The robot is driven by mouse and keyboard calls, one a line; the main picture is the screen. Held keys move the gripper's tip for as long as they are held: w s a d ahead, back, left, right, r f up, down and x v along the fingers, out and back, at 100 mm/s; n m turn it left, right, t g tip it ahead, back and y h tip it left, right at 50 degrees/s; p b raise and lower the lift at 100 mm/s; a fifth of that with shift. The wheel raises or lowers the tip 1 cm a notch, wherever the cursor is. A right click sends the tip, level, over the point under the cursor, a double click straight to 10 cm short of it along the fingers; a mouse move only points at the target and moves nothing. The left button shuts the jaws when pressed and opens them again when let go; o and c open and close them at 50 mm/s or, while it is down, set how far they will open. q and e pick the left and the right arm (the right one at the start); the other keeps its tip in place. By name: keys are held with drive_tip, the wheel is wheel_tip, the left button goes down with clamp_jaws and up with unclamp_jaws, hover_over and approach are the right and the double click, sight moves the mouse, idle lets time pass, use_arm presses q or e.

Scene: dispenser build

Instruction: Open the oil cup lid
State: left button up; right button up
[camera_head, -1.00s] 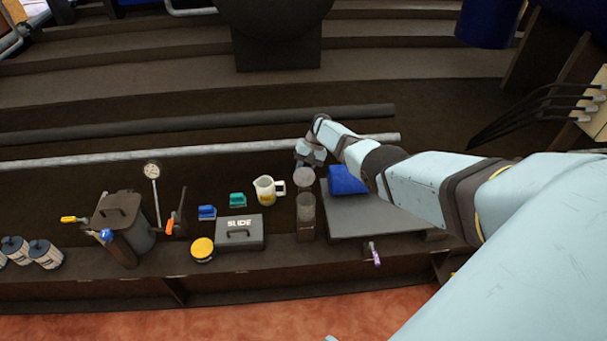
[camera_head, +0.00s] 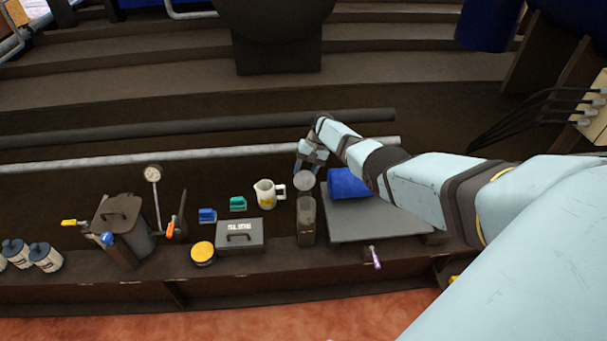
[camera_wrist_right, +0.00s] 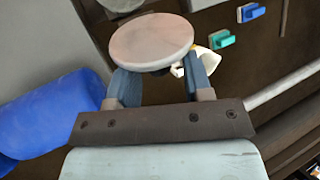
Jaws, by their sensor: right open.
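My right gripper (camera_head: 304,171) is just behind the lid, fingers pointing down. In the right wrist view the lid (camera_wrist_right: 152,42) is a pinkish disc across the fingertips of my open right gripper (camera_wrist_right: 160,75). It hides the fingertips, so I cannot tell whether they touch it. My left gripper is not in view.
A blue rolled cloth (camera_head: 348,183) lies on the grey plate (camera_head: 380,222), right of the cup. A white jug (camera_head: 265,194), a grey SLIDE box (camera_head: 239,236) and a yellow-lidded tin (camera_head: 203,252) stand to the left. A pale pipe (camera_head: 150,157) runs behind.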

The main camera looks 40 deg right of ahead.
drive_tip(key=p+v, duration=0.2)
drive_tip(key=v, duration=1)
drive_tip(key=shift+r, duration=0.1)
